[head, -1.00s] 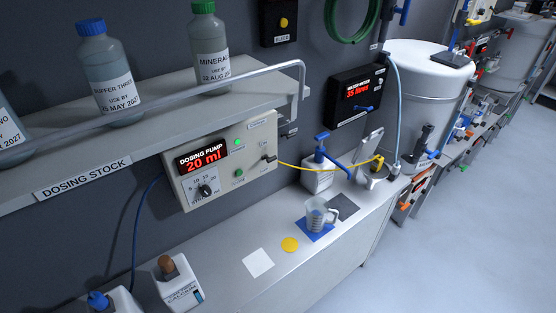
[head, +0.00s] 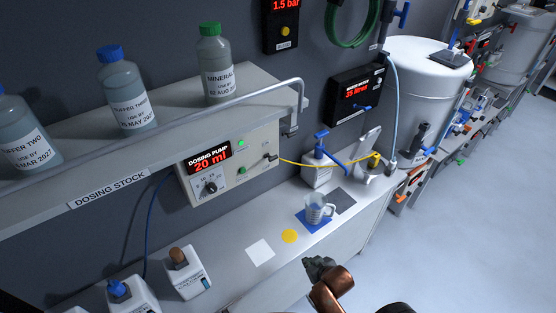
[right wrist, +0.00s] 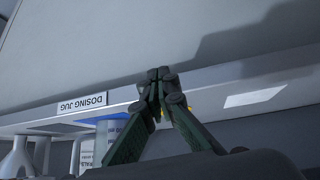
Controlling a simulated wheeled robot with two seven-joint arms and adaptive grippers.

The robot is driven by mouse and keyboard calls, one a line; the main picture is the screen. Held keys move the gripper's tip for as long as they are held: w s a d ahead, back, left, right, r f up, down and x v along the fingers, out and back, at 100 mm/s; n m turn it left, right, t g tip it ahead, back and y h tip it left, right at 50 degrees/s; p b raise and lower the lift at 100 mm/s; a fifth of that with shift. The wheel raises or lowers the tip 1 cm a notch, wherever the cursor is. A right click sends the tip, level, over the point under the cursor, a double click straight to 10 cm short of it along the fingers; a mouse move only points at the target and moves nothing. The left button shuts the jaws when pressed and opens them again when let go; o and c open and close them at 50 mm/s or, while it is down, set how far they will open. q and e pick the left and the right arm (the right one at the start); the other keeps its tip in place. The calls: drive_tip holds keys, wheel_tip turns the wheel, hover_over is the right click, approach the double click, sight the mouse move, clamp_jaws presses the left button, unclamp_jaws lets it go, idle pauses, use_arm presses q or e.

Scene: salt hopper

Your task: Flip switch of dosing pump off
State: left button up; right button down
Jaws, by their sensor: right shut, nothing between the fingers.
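The dosing pump (head: 232,163) is a pale box on the wall under the shelf, with a red display reading 20 ml. It has a dial (head: 210,187), a lit green lamp (head: 240,143), a green button (head: 241,170) and a small toggle switch (head: 269,157) at its right side. My right gripper (head: 319,266) is at the bottom of the head view, in front of the counter, well below and apart from the pump. In the right wrist view its fingers (right wrist: 158,76) meet at the tips and hold nothing. My left gripper is not in view.
The shelf (head: 130,187) with several bottles and a rail (head: 200,118) overhangs the pump. A yellow tube (head: 325,164) runs right from the pump.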

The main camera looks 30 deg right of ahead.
drive_tip(key=w+r+t, duration=0.1)
drive_tip(key=w+r, duration=0.1)
drive_tip(key=w+r+t, duration=0.1)
drive_tip(key=w+r, duration=0.2)
drive_tip(key=w+d+r+t, duration=0.1)
drive_tip(key=w+r+t, duration=0.1)
drive_tip(key=r, duration=0.1)
drive_tip(key=shift+w+d+r, duration=0.1)
drive_tip(key=shift+w+r, duration=0.1)
drive_tip(key=shift+w, duration=0.1)
drive_tip(key=w+r+t, duration=0.3)
drive_tip(key=w+r, duration=0.1)
drive_tip(key=r, duration=0.4)
drive_tip(key=n+t+y, duration=0.1)
drive_tip(key=t+y, duration=0.2)
drive_tip(key=t, duration=0.5)
approach(273, 158)
wheel_tip(273, 158, up, 5)
drive_tip(key=s, duration=0.3)
drive_tip(key=shift+w+d+f+p, duration=0.2)
drive_tip(key=shift+d+f+p, duration=0.05)
drive_tip(key=shift+d+p, duration=0.1)
